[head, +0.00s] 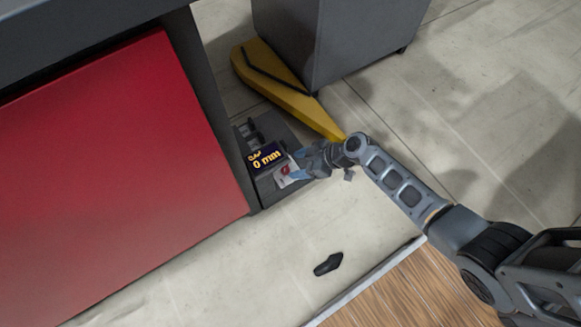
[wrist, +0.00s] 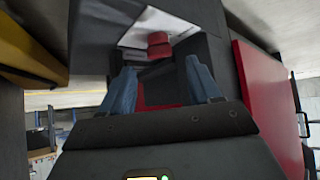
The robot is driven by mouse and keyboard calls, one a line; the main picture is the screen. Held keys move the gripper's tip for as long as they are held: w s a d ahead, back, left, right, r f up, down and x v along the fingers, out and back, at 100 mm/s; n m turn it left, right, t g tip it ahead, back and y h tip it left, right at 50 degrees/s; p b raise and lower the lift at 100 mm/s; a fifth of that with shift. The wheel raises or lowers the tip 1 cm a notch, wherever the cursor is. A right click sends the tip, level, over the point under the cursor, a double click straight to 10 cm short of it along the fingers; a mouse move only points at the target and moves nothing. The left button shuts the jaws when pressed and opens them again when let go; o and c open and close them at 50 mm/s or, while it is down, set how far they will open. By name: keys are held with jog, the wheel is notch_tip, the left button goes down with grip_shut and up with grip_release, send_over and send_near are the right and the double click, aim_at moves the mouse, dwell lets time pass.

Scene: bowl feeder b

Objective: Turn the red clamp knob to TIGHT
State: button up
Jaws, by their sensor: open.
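The red clamp knob (head: 285,170) is small in the head view, on a pale plate beside a dark display reading "0 mm" (head: 266,158). In the wrist view the red knob (wrist: 158,44) sits ahead of my gripper, at the edge of a white plate (wrist: 150,25). My gripper (head: 296,170) is at the knob in the head view. In the wrist view its two blue fingers (wrist: 160,85) are spread apart with nothing between them, and the knob lies beyond their tips. The markings around the knob are too small to read.
A large red panel (head: 120,170) in a dark frame stands left of the display. A yellow piece (head: 285,92) and a grey cabinet (head: 335,40) are behind. A small black object (head: 328,264) lies on the pale floor. The floor at right is clear.

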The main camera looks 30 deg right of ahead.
aim_at(286, 167)
jog(key=shift+b+x, duration=1.2)
jog(key=shift+x, duration=0.8)
jog(key=shift+c, duration=0.3)
jog(key=c, duration=1)
